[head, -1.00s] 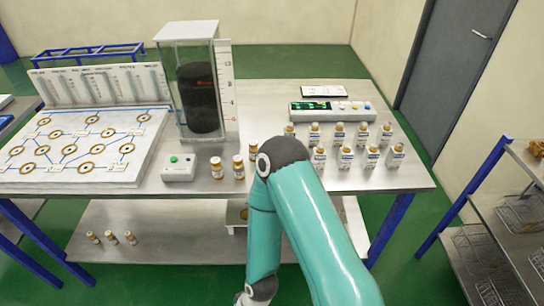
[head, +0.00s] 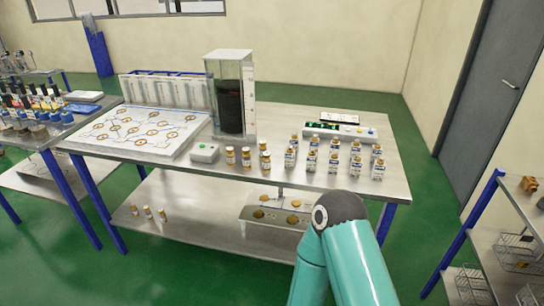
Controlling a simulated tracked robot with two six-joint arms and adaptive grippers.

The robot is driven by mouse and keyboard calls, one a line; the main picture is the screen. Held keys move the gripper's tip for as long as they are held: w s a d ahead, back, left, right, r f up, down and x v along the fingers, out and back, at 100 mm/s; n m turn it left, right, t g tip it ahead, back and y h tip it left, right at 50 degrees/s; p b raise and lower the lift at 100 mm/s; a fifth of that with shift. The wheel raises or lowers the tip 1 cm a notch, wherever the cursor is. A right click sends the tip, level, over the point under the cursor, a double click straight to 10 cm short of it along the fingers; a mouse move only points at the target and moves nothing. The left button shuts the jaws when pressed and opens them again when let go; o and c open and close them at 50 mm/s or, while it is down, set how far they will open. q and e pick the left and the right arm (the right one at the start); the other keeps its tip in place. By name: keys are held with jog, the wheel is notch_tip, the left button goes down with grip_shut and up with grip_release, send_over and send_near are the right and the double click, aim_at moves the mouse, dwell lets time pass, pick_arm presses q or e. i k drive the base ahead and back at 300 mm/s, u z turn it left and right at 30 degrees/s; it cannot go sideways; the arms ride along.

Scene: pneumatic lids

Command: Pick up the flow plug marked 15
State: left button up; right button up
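No marking 15 is legible, so I cannot tell which piece is the flow plug. Three amber pieces with pale labels (head: 246,157) stand near the front middle of the steel table (head: 215,172). Several white-labelled, brown-topped pieces (head: 333,158) stand in two rows at the table's right. Three smaller amber pieces (head: 148,212) stand on the lower shelf at left. A low stand with round brown discs (head: 262,214) is on the lower shelf, partly hidden by my teal arm. Neither of my grippers is in view.
A board with brown rings (head: 135,130) lies at the table's left. A tall clear tank with dark contents (head: 231,100) stands behind a small button box (head: 205,152). A control panel (head: 340,131) is at back right. Wire baskets (head: 515,250) sit on the right rack.

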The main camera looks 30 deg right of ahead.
aim_at(263, 148)
jog(key=z, duration=0.4)
jog(key=i, duration=0.85)
jog(key=z, duration=0.05)
